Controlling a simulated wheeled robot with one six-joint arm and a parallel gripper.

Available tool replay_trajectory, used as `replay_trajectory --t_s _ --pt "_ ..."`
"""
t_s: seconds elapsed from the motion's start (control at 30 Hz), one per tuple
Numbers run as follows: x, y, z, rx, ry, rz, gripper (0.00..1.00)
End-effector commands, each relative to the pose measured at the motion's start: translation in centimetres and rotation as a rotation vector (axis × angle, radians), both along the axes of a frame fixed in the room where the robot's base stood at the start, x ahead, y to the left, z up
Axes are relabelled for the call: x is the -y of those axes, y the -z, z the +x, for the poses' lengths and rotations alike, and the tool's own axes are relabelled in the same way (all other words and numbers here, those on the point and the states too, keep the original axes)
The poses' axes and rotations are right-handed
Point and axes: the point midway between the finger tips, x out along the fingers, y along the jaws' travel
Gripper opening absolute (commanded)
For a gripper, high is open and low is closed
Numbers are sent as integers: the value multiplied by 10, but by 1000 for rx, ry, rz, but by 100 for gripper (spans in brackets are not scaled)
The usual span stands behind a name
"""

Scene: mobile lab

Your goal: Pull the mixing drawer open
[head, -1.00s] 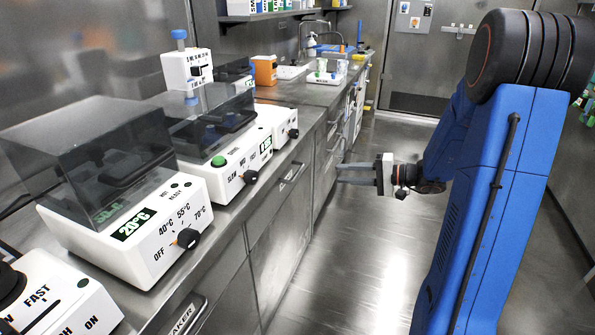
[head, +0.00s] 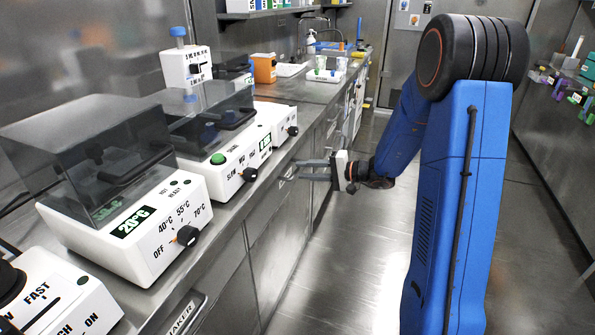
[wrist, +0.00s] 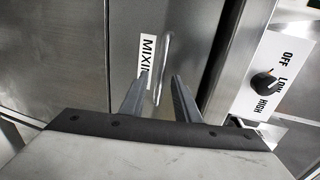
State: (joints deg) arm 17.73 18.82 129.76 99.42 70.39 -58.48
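The mixing drawer front (wrist: 195,35) is grey metal and looks flush with the cabinet. Its white label (wrist: 147,58) shows the letters "MIXI", the rest hidden behind the handle and a finger. The drawer's bar handle (wrist: 164,62) stands beside the label. My gripper (wrist: 161,82) is open, with one finger on each side of the handle's near end in the picture. Whether the fingers touch the handle is unclear. In the head view, my gripper (head: 300,170) is level with the drawer fronts below the counter, its fingertips close to a handle (head: 287,176).
The counter edge (head: 235,207) runs above the drawers. Lab devices stand on it, including a heater with a dial (head: 130,225) and a device with a green button (head: 225,150). In the wrist view, a white dial panel (wrist: 272,75) lies to the right. The floor (head: 345,260) is clear.

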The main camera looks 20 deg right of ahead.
Motion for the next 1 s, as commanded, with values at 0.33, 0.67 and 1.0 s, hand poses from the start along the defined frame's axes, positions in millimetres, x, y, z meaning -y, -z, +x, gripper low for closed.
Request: replay_trajectory --t_s 0.33,0.67,1.0 --pt "-25 7 18 -1 0 1 29" --pt "-27 7 19 -1 0 1 27" --pt "-26 7 19 -1 0 0 0"
